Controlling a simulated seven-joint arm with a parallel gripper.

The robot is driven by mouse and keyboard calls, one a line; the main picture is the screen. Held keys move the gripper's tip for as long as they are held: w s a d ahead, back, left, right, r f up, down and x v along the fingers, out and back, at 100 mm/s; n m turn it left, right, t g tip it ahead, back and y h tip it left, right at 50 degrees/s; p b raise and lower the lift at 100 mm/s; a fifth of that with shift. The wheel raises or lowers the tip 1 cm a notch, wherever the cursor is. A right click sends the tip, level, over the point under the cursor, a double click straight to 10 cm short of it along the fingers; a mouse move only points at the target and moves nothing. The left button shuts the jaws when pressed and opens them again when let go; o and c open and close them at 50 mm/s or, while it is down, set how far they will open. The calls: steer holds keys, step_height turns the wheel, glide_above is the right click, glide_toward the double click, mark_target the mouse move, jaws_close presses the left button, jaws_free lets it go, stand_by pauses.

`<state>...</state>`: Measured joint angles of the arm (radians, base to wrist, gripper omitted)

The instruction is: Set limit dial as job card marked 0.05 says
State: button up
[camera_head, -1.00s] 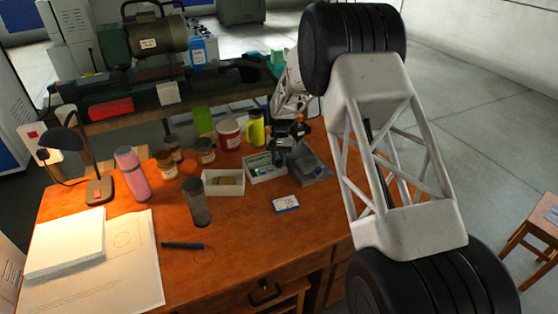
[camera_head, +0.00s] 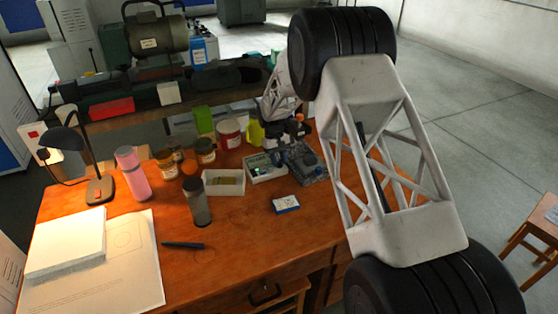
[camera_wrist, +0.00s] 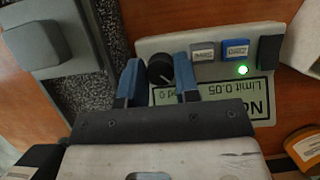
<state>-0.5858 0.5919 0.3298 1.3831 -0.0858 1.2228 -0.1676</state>
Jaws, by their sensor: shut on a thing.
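The limit dial is a black knob (camera_wrist: 160,68) on a pale gauge box (camera_wrist: 205,40) in the wrist view. My gripper (camera_wrist: 158,82) has its two blue-grey fingers on either side of the knob, shut on it. The box's display (camera_wrist: 225,100) appears upside down and reads "Limit 0.05" on one line; the other lines are partly hidden by my gripper. A green lamp (camera_wrist: 242,70) is lit. In the head view the box (camera_head: 265,168) sits on the desk. A small white and blue card (camera_head: 286,204) lies in front of it, its writing too small to read.
A grey stand with a speckled base (camera_head: 305,160) is beside the box. A grey button (camera_wrist: 203,51) and blue button (camera_wrist: 235,49) are near the knob. A white tray (camera_head: 223,183), dark tumbler (camera_head: 197,203) and several jars stand left.

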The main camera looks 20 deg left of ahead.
stand_by(0.3)
steer(key=o, duration=0.6)
steer(key=shift+r, duration=0.1)
steer(key=shift+v, duration=3.85)
